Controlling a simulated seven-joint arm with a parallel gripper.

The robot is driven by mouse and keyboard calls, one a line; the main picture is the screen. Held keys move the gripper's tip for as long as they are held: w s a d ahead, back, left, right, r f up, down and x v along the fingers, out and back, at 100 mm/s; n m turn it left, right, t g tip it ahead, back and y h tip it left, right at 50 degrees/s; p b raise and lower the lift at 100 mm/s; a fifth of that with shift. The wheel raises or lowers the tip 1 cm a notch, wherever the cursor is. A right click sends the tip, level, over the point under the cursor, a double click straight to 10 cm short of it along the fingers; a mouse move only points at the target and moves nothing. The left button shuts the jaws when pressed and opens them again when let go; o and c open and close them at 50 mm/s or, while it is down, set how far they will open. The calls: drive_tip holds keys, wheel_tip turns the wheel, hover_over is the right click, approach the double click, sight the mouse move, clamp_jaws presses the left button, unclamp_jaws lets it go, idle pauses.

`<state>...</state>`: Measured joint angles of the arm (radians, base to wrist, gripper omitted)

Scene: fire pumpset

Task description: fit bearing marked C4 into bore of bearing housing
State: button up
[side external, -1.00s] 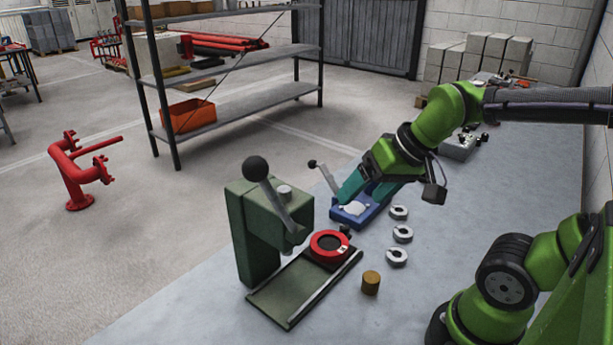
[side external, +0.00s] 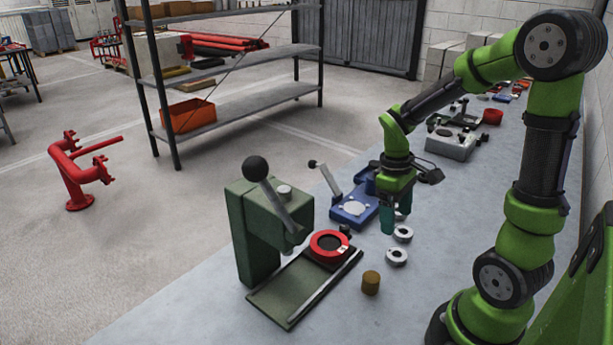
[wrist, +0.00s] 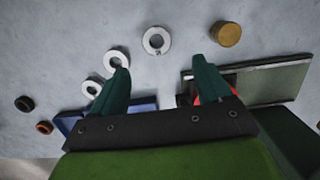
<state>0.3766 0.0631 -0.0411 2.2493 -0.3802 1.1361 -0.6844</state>
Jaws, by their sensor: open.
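Several light grey ring bearings lie on the bench; two show clearly in the side view (side external: 402,233) (side external: 396,257), and a third is partly hidden behind my gripper. Three show in the wrist view, the nearest to the middle being this ring (wrist: 157,40). Their marks are too small to read, so I cannot tell which is C4. My gripper (side external: 396,213) is open and empty, pointing down above the bearings. The red bearing housing (side external: 316,248) with its dark bore lies on the green press base; it is partly hidden by a finger in the wrist view.
The green lever press (side external: 254,235) stands left of the bearings. A blue fixture with a lever (side external: 340,214) is behind them. A brass cylinder (side external: 371,283) stands in front. A grey fixture (side external: 452,145) is farther back. Bare bench lies to the right of the bearings.

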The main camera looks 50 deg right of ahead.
hover_over(396, 248)
drive_tip(key=a, duration=0.2)
wheel_tip(396, 248, down, 5)
drive_tip(key=shift+a, duration=0.1)
drive_tip(key=shift+s+d+f, duration=0.1)
drive_tip(key=shift+s+f, duration=0.05)
drive_tip(key=shift+f, duration=0.75)
drive_tip(key=shift+s+d+f, duration=0.1)
drive_tip(key=shift+f, duration=0.8)
drive_tip(key=shift+s+d+f, duration=0.1)
drive_tip(key=shift+s+f, duration=0.05)
drive_tip(key=shift+f, duration=0.75)
drive_tip(key=shift+c, duration=0.4)
drive_tip(key=c, duration=1.2)
